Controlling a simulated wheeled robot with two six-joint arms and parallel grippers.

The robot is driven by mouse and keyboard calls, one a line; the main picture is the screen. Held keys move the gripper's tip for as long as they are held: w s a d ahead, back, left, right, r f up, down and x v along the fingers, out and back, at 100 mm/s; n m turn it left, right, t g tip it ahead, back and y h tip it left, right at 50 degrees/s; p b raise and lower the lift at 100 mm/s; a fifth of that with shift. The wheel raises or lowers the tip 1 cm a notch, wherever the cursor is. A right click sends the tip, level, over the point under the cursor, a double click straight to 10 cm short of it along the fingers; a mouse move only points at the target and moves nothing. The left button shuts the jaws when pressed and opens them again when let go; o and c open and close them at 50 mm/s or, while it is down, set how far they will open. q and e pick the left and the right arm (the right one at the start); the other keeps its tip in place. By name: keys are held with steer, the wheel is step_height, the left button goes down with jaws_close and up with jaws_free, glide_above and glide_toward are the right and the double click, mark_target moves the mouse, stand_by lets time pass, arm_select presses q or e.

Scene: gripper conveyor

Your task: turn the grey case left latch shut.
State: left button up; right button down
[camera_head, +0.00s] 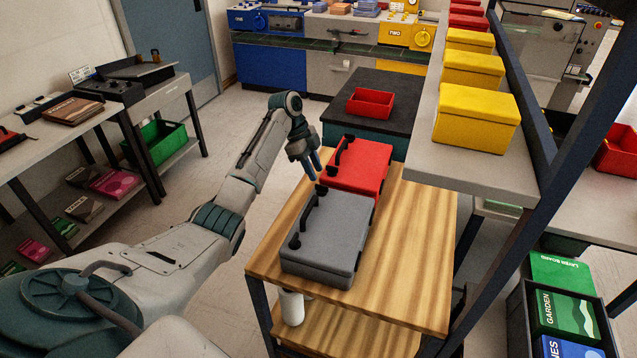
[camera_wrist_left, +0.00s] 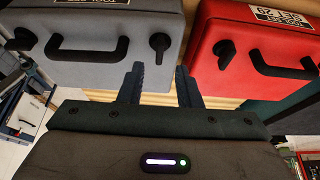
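The grey case (camera_head: 335,232) lies closed on the wooden table (camera_head: 415,250), its handle side facing left in the head view. In the left wrist view the grey case (camera_wrist_left: 95,75) shows a black handle (camera_wrist_left: 88,52) between two dark latches. One latch (camera_wrist_left: 22,39) sits at the left, its lever slanted; the other latch (camera_wrist_left: 160,44) sits at the right, its lever pointing roughly up and down. My left gripper (camera_head: 310,168) is open and empty, beside the cases. In its wrist view the fingers (camera_wrist_left: 158,85) stand apart, just below the right-hand latch; contact cannot be told. My right gripper is out of view.
A red case (camera_head: 357,167) lies directly behind the grey case. A shelf (camera_head: 475,170) with yellow and red bins stands at the right, close above the table. The table's right part is bare. A dark cabinet with a red bin (camera_head: 370,103) stands behind.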

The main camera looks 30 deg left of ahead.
arm_select(q)
steer(key=shift+b+v, duration=0.75)
steer(key=shift+v, duration=2.2)
steer(key=shift+s+f, duration=0.1)
steer(key=shift+f, duration=0.05)
